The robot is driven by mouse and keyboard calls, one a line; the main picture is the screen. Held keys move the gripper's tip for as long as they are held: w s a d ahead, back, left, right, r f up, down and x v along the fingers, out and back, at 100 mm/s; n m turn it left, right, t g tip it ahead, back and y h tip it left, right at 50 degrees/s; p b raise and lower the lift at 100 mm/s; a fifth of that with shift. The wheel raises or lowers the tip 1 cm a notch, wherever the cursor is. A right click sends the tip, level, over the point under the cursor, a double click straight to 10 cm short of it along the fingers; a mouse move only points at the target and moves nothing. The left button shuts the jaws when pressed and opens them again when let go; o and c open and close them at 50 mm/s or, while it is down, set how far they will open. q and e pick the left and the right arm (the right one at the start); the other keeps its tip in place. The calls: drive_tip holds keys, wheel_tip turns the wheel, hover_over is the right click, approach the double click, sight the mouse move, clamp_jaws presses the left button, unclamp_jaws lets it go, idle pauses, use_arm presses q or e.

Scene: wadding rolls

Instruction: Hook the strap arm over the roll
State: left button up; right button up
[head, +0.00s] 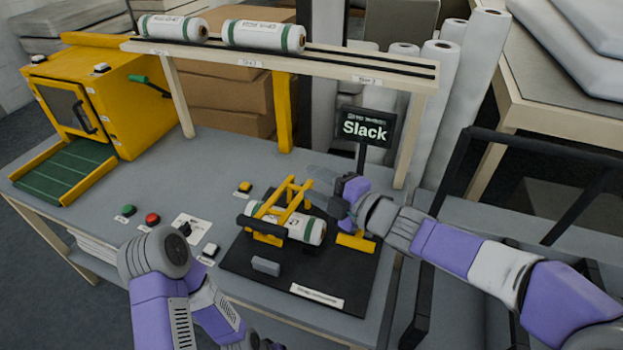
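A white wadding roll (306,229) with green end bands lies in a fixture on a black base plate (262,254). A yellow strap arm frame (292,198) reaches across above the roll. A black bar (262,228) lies at the front of the roll; whether it touches it I cannot tell. My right gripper (338,206) is just right of the frame, behind the roll's right end. Its fingers are small and partly hidden, so its opening and any contact are unclear. My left arm comes in at the bottom left; its gripper is not in view.
A sign (366,128) reading "Slack" stands behind the fixture. A rail (335,66) above holds two more rolls (263,35). A yellow machine (110,95) stands at the left. Green (128,210) and red (152,219) buttons are on the table. The table's middle left is clear.

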drive_tip(key=v, duration=0.2)
drive_tip(key=p+v, duration=0.1)
drive_tip(key=v, duration=0.1)
drive_tip(key=p+v, duration=0.1)
drive_tip(key=v, duration=0.1)
drive_tip(key=shift+s+d+f, duration=0.15)
drive_tip(key=shift+s+f, duration=0.1)
idle(0.8)
